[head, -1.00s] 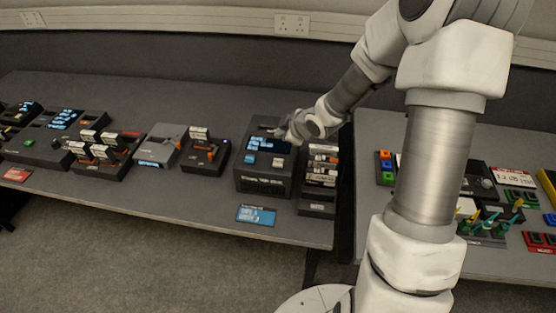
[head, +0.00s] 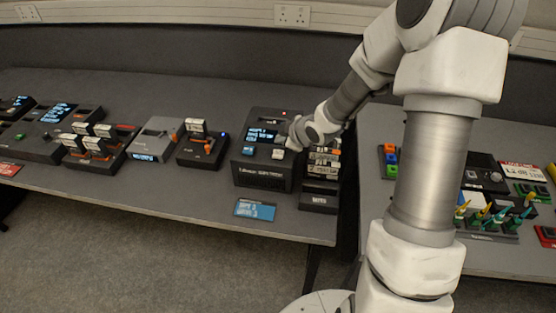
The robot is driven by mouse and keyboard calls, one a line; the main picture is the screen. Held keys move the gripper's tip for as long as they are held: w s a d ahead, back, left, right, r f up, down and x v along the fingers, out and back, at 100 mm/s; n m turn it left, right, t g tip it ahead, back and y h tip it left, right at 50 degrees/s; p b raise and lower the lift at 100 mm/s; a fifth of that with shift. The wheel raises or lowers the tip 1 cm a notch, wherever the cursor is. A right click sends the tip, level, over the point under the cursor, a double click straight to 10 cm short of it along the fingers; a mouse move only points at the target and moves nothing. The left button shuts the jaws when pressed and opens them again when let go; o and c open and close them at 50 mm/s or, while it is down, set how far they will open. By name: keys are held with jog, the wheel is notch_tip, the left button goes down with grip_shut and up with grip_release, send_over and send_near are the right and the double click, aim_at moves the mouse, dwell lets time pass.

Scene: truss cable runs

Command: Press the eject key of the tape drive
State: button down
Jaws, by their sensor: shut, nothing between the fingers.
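The tape drive (head: 263,174) is a black box near the right end of the long grey table. Its sloped top has a lit blue-and-white display (head: 260,134), a blue key (head: 249,151) and a white key (head: 278,154). A small red light shows near its back edge. I cannot read which key is marked eject. My gripper (head: 291,144) is shut and empty, low over the right side of the drive's top, close to the white key. Its fingertips are small and partly hidden, so I cannot tell whether they touch the drive.
A rack of tapes (head: 320,178) stands right beside the drive, under my wrist. A blue label card (head: 255,209) lies in front. A black tape unit (head: 203,151) and a grey unit (head: 155,139) stand to the left. A second table (head: 400,220) is at the right, past a gap.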

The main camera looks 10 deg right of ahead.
aim_at(277, 150)
jog(key=shift+f+b, duration=0.65)
jog(key=shift+f, duration=0.5)
dwell(1.1)
jog(key=shift+f+b, duration=0.4)
jog(key=shift+f, duration=0.05)
jog(key=shift+f+b, duration=0.45)
jog(key=shift+f, duration=0.05)
dwell(0.6)
jog(key=shift+r+p, duration=0.9)
jog(key=shift+r, duration=0.1)
notch_tip(277, 150, up, 5)
jog(key=p, duration=0.4)
jog(key=shift+p, duration=0.35)
